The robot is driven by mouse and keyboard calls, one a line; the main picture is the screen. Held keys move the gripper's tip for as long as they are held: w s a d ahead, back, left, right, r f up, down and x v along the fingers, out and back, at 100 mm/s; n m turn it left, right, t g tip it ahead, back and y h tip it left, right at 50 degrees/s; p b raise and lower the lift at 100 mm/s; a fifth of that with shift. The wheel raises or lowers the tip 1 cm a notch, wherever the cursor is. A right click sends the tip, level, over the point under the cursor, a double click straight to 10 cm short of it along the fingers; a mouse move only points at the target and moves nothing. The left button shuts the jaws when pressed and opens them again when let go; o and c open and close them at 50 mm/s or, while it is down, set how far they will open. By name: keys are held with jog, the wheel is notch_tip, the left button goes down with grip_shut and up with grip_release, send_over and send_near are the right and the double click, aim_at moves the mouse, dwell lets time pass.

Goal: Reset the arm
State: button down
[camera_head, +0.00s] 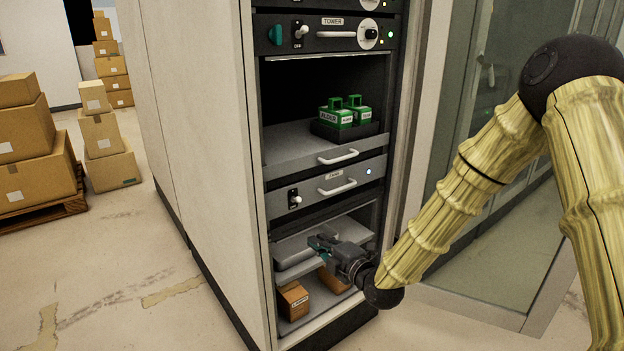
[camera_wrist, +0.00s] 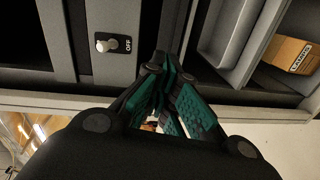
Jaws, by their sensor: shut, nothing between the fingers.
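My gripper (camera_head: 330,247) is at the lower part of the rack, in front of the lower shelf tray (camera_head: 300,248). My arm reaches to it from the right. In the wrist view my gripper (camera_wrist: 158,68) has its green-padded fingers drawn together, with nothing held. A panel with a toggle switch (camera_wrist: 113,45) marked OFF is to the left of the fingers there. I cannot tell whether the fingertips touch the rack.
Small cardboard boxes (camera_head: 293,300) are on the bottom shelf near my gripper. A glass-fronted cabinet (camera_head: 500,240) is behind my arm. Stacked cartons (camera_head: 30,150) are at left. The floor between is clear.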

jog(key=s+d+f+m+g+h, duration=0.25)
jog(key=s+f, duration=0.25)
jog(key=f, duration=0.3)
jog(key=s+d+f+m+g+h, duration=0.1)
jog(key=s+d+f+m, duration=0.1)
jog(key=s+f+m, duration=0.45)
jog(key=s+d+f+m+g+h, duration=0.1)
jog(key=s+d+f+g+h, duration=0.2)
jog(key=f, duration=0.7)
jog(key=s+d+f+m+g+h, duration=0.1)
jog(key=s+d+f+m+g, duration=0.3)
jog(key=s, duration=0.7)
jog(key=s+d+f+m+g+h, duration=0.1)
jog(key=s+d+f+m, duration=0.35)
jog(key=s, duration=0.65)
jog(key=s+d+f+m+g+h, duration=0.1)
jog(key=s+d+f+m+g, duration=0.3)
jog(key=s, duration=0.7)
notch_tip(320, 180, up, 22)
jog(key=m+t+p, duration=0.1)
jog(key=p, duration=2.2)
jog(key=shift+a+r, duration=0.15)
jog(key=shift+t, duration=0.25)
